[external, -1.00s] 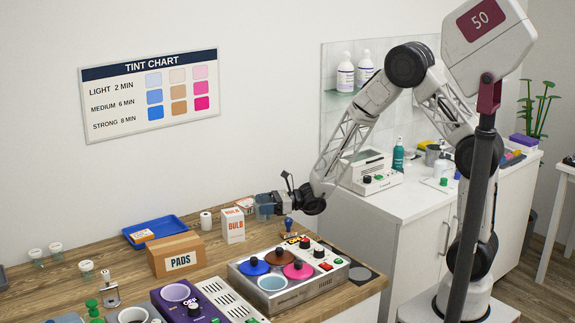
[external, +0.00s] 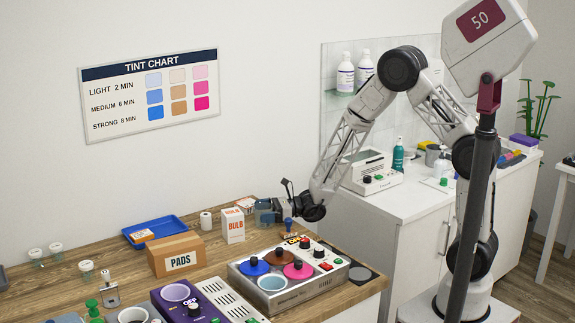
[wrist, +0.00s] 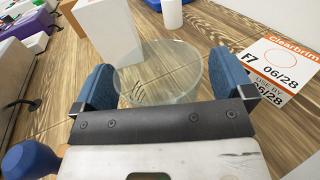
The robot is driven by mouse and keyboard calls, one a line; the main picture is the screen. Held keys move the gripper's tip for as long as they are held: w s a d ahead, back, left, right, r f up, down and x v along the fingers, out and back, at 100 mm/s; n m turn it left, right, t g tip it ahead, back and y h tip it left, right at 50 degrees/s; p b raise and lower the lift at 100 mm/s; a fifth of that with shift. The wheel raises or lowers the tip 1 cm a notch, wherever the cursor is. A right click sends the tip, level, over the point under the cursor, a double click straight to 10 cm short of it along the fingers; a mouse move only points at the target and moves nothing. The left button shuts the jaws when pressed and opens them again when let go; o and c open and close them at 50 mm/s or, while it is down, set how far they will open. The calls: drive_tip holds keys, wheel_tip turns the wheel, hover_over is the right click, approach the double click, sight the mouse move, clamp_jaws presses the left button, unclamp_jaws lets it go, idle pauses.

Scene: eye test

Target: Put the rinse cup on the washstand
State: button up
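The rinse cup, a clear glass cup (wrist: 160,75), stands on the wooden worktop in the wrist view, between my gripper's two blue fingers. My gripper (wrist: 163,82) is open around it, with a slight gap showing at the right finger; contact at the left finger is hard to judge. In the external view my gripper (external: 268,211) is low at the back right of the worktop, and the cup is barely discernible there. The washstand (external: 402,197) is the white cabinet at right, with bare top near its front left corner.
A BULB box (external: 233,226) and a blue-knobbed stamp (external: 289,225) stand close to my gripper. An orange-and-white label box (wrist: 275,62) lies right of the cup. A pot warmer (external: 300,290) is in front. Bottles (external: 398,156) and a white device (external: 372,178) occupy the washstand's back.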

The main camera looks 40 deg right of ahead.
idle(0.4)
drive_tip(key=shift+v, duration=3.9)
drive_tip(key=s+d+r+n+g+h, duration=0.2)
drive_tip(key=s+d+r+n+g, duration=0.2)
drive_tip(key=s+r+n, duration=0.25)
drive_tip(key=s+d+r+n+g+h, duration=0.2)
drive_tip(key=s+d+r+n+g, duration=0.2)
drive_tip(key=s+r+n, duration=0.3)
drive_tip(key=s+d+r+n+t+h, duration=0.1)
drive_tip(key=s+d+r+n+h, duration=0.2)
drive_tip(key=s+d+h, duration=0.3)
drive_tip(key=s+d+r+n+t+h, duration=0.2)
drive_tip(key=s+d+n+h, duration=0.4)
drive_tip(key=s+d, duration=0.6)
drive_tip(key=d+r, duration=0.1)
drive_tip(key=d, duration=0.4)
drive_tip(key=shift+r+t+h, duration=0.3)
drive_tip(key=shift+r+h, duration=0.05)
drive_tip(key=shift+h, duration=0.05)
